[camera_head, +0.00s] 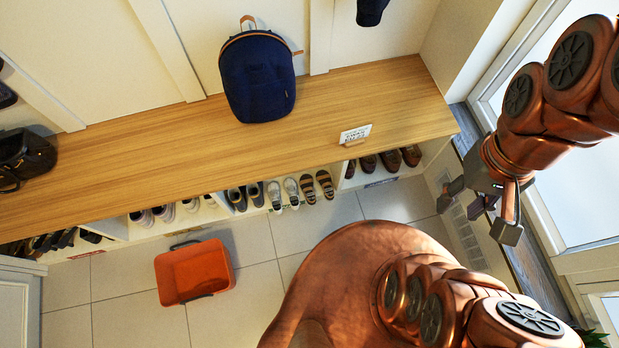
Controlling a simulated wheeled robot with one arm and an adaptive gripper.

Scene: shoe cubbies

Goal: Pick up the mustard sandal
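A pair of tan-brown strappy sandals with dark footbeds stands in the cubby row under the bench, one at the left (308,188) and one at the right (325,184). They are the closest match to a mustard sandal, but their exact colour is hard to tell. The bench top above hides the cubby behind them. My gripper (477,217) is at the right, beyond the bench's right end and well apart from the sandals. Its two dark fingers are spread, with nothing visible between them.
The wooden bench (150,150) holds a navy backpack (258,78), a dark bag (25,155) and a small sign (355,134). An orange bin (195,272) stands on the floor. Tiles before the sandals are clear.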

